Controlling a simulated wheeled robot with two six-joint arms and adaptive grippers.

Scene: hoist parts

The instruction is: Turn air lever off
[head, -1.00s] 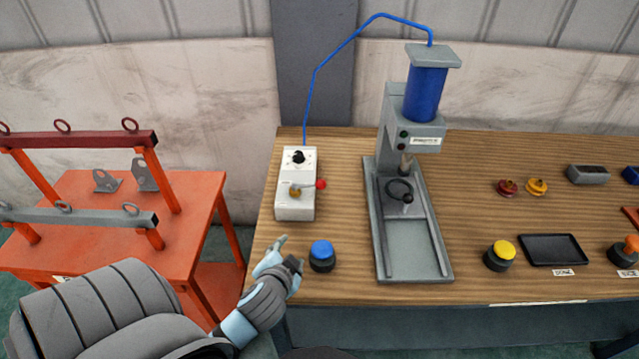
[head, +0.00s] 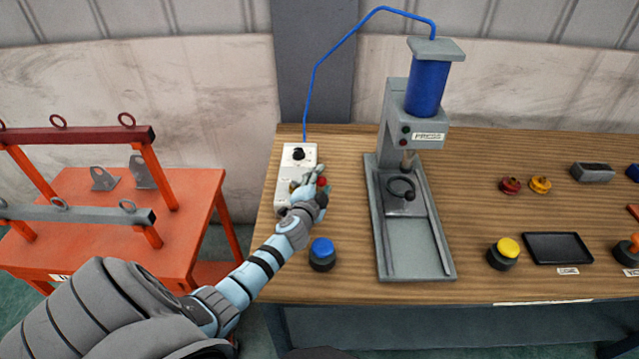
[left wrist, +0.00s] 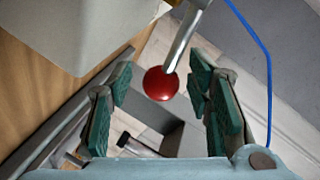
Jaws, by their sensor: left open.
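The air lever is a metal rod with a red ball knob (head: 321,182) on the white control box (head: 299,154), which stands at the left end of the wooden table. My left gripper (head: 311,180) is at the box, right by the knob, and hides part of the lever and the box's lower half. In the left wrist view the red knob (left wrist: 161,83) sits between the open green-padded fingers of the gripper (left wrist: 160,100), with the rod running up from it. My right gripper is not in view.
A press (head: 409,215) with a blue cylinder stands right of the box. A blue air hose (head: 336,45) links the two. A blue button (head: 322,254) is in front of the box, near my left arm. An orange rack table (head: 190,237) stands to the left.

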